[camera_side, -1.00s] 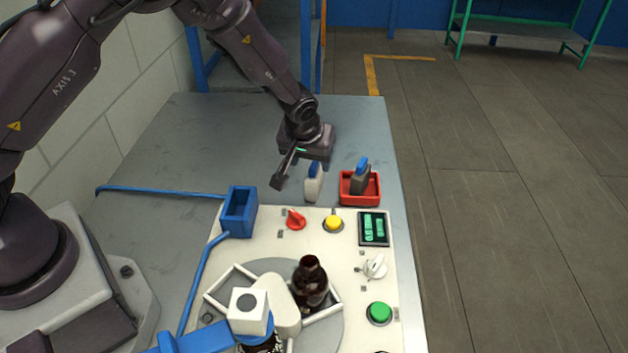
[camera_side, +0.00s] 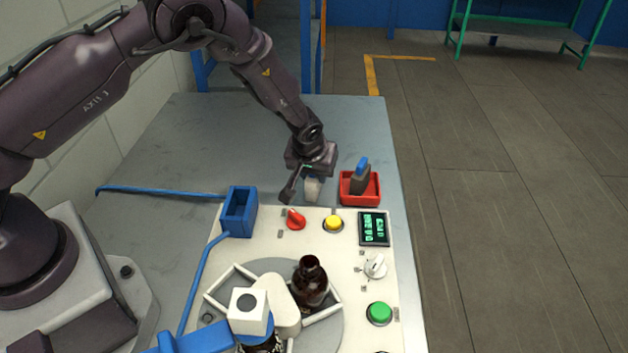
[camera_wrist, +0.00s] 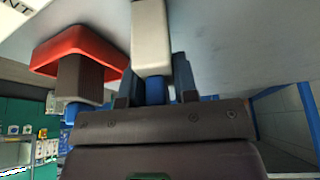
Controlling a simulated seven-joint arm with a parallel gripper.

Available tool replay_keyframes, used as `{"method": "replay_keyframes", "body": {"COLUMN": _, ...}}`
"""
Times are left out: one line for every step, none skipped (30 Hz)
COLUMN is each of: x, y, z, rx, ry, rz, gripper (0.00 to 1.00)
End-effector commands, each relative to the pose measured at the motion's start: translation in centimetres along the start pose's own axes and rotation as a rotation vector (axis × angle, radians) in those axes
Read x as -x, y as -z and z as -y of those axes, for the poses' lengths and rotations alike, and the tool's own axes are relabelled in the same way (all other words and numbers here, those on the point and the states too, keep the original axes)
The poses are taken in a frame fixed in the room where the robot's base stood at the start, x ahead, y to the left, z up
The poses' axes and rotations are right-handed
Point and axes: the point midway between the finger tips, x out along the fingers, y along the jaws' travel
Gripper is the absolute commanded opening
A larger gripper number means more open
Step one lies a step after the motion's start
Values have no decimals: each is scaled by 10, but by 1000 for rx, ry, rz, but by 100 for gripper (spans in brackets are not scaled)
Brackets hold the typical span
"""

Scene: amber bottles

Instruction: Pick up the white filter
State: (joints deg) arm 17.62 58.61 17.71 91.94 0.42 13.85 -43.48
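The white filter (camera_side: 312,190) stands upright on the grey table behind the control panel. In the side view my gripper (camera_side: 311,176) is right over it and hides its blue top. In the wrist view the filter's white body (camera_wrist: 151,38) and blue top lie between the two dark fingers of my gripper (camera_wrist: 155,88). The fingers are on both sides of the top, with a narrow gap showing, so the gripper looks open around it.
A red tray (camera_side: 361,196) holding a grey filter with a blue top (camera_side: 360,178) stands close on the right. A blue box (camera_side: 239,213), the panel's knobs and buttons, and a brown bottle (camera_side: 311,283) are in front. The table behind is clear.

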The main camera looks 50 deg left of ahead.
Motion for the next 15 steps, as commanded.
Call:
{"method": "replay_keyframes", "body": {"x": 0, "y": 0, "z": 0, "rx": 0, "ry": 0, "rz": 0, "gripper": 4}}
{"method": "replay_keyframes", "body": {"x": 0, "y": 0, "z": 0, "rx": 0, "ry": 0, "rz": 0, "gripper": 4}}
{"method": "replay_keyframes", "body": {"x": 0, "y": 0, "z": 0, "rx": 0, "ry": 0, "rz": 0, "gripper": 4}}
{"method": "replay_keyframes", "body": {"x": 0, "y": 0, "z": 0, "rx": 0, "ry": 0, "rz": 0, "gripper": 4}}
{"method": "replay_keyframes", "body": {"x": 0, "y": 0, "z": 0, "rx": 0, "ry": 0, "rz": 0, "gripper": 4}}
{"method": "replay_keyframes", "body": {"x": 0, "y": 0, "z": 0, "rx": 0, "ry": 0, "rz": 0, "gripper": 4}}
{"method": "replay_keyframes", "body": {"x": 0, "y": 0, "z": 0, "rx": 0, "ry": 0, "rz": 0, "gripper": 4}}
{"method": "replay_keyframes", "body": {"x": 0, "y": 0, "z": 0, "rx": 0, "ry": 0, "rz": 0, "gripper": 4}}
{"method": "replay_keyframes", "body": {"x": 1, "y": 0, "z": 0, "rx": 0, "ry": 0, "rz": 0, "gripper": 4}}
{"method": "replay_keyframes", "body": {"x": 2, "y": 1, "z": 0, "rx": 0, "ry": 0, "rz": -1, "gripper": 4}}
{"method": "replay_keyframes", "body": {"x": 3, "y": 1, "z": 0, "rx": 0, "ry": -1, "rz": -1, "gripper": 4}}
{"method": "replay_keyframes", "body": {"x": 4, "y": 2, "z": 0, "rx": 0, "ry": -1, "rz": -1, "gripper": 4}}
{"method": "replay_keyframes", "body": {"x": 6, "y": 3, "z": 0, "rx": 0, "ry": -1, "rz": -1, "gripper": 4}}
{"method": "replay_keyframes", "body": {"x": 8, "y": 4, "z": 0, "rx": 0, "ry": -1, "rz": -1, "gripper": 4}}
{"method": "replay_keyframes", "body": {"x": 12, "y": 5, "z": 0, "rx": 0, "ry": -1, "rz": -1, "gripper": 4}}
